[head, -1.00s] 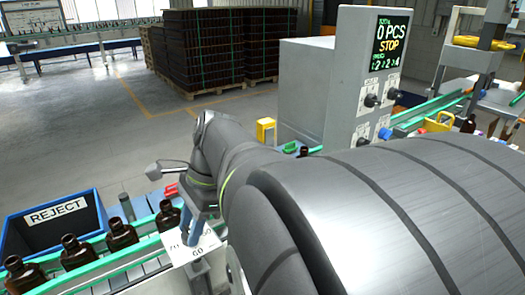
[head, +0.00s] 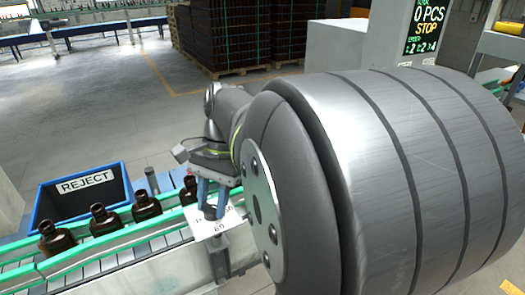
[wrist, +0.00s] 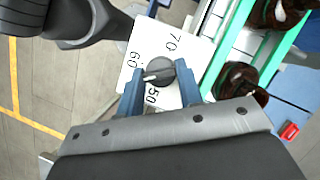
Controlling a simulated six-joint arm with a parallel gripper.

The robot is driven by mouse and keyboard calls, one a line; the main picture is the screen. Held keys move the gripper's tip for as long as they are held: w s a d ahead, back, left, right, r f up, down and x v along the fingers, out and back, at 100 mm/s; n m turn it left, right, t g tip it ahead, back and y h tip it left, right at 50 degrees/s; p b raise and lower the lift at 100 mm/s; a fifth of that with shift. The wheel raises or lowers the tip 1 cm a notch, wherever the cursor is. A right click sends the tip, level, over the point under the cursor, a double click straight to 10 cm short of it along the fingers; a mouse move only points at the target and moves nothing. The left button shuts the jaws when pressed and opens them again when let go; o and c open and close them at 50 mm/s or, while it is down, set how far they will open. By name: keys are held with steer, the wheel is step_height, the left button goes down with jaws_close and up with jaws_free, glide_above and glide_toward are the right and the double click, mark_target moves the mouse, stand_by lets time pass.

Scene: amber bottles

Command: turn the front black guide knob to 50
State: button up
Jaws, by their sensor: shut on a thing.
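The black guide knob (wrist: 160,72) stands on a white scale plate (wrist: 198,52) marked 50, 60 and 70 in the wrist view. Its pale pointer line points left in that view, between the 60 and the 50. My gripper (wrist: 159,78) is shut on the knob, with one blue finger on each side. In the head view my gripper (head: 212,206) is over the plate (head: 203,230) beside the conveyor, and its fingers largely hide the knob.
Several brown bottles (head: 147,206) stand on the conveyor between green guide rails (head: 90,254). A blue reject bin (head: 122,180) is behind it. A grey cabinet with a display (head: 425,28) reading STOP stands at the back right.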

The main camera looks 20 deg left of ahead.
steer(key=n+h, duration=0.1)
steer(key=n, duration=0.1)
steer(key=n+h, duration=0.1)
steer(key=n, duration=0.2)
steer(key=shift+a+n, duration=0.2)
steer(key=shift+n, duration=0.1)
steer(key=n+h, duration=0.1)
steer(key=n, duration=0.1)
steer(key=n+t, duration=0.1)
steer(key=n, duration=0.2)
steer(key=shift+h, duration=0.4)
steer(key=shift+n, duration=0.3)
steer(key=o, duration=1)
steer(key=v, duration=0.7)
steer(key=shift+s+a+r, duration=0.1)
steer(key=shift+a+r, duration=0.1)
steer(key=shift+r, duration=0.05)
